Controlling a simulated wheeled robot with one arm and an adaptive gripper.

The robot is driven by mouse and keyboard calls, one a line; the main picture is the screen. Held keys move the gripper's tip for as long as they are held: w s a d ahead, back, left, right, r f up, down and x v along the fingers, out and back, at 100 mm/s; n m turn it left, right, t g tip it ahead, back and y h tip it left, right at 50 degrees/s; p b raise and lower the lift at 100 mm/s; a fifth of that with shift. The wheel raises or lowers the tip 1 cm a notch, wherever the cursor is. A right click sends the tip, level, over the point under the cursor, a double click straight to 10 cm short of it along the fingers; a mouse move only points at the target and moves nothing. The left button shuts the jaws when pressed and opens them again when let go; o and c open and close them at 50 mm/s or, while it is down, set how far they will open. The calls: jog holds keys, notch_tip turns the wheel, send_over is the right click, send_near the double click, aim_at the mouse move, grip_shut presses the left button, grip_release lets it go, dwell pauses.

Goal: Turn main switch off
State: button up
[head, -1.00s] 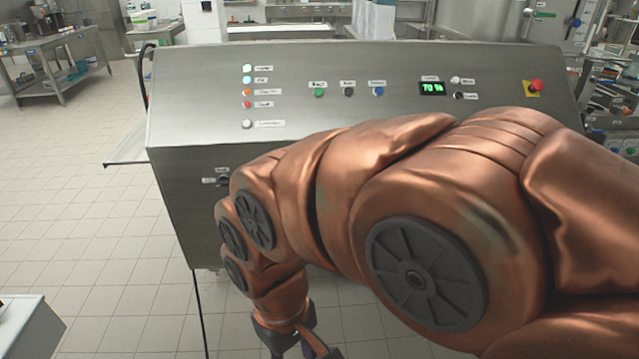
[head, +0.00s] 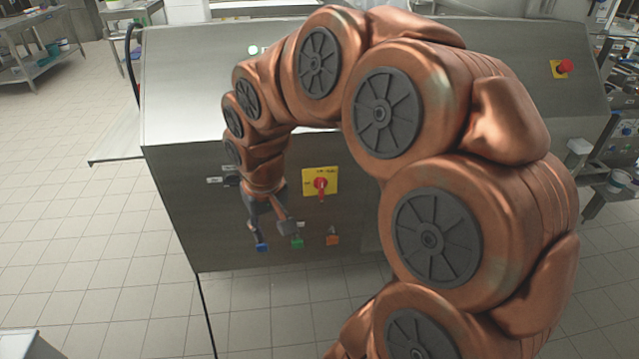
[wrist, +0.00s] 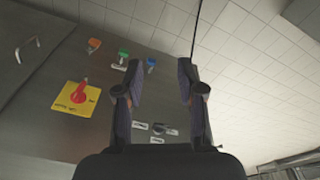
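The main switch (head: 321,185) is a red rotary handle on a yellow plate on the cabinet's steel front. In the head view its handle points downward; the plate's lettering is too small to read. It also shows at the left of the wrist view (wrist: 78,92). My gripper (head: 271,228) is in front of the cabinet, left of and slightly below the yellow plate, fingers pointing down. In the wrist view my gripper (wrist: 160,82) is open, with nothing between its fingers. The red handle lies outside the fingers, apart from them.
Blue (head: 262,247), green (head: 297,242) and orange (head: 333,239) valve handles stick out below the switch. A small black knob (wrist: 170,131) with labels is near the fingers. A red emergency button (head: 565,66) is at upper right.

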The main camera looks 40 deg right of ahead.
jog(key=w+d+f+m+t, duration=0.1)
jog(key=w+d+f+m, duration=0.1)
jog(key=w+d, duration=0.8)
jog(key=m+t+h, duration=0.1)
jog(key=m+h, duration=0.1)
jog(key=m, duration=0.1)
send_over(322, 181)
jog(key=s+a, duration=0.2)
notch_tip(322, 181, down, 3)
jog(key=shift+p+x, duration=0.45)
jog(key=shift+x, duration=3.2)
jog(key=shift+w+d, duration=0.15)
jog(key=shift+d, duration=0.05)
jog(key=shift+r, duration=0.1)
grip_shut()
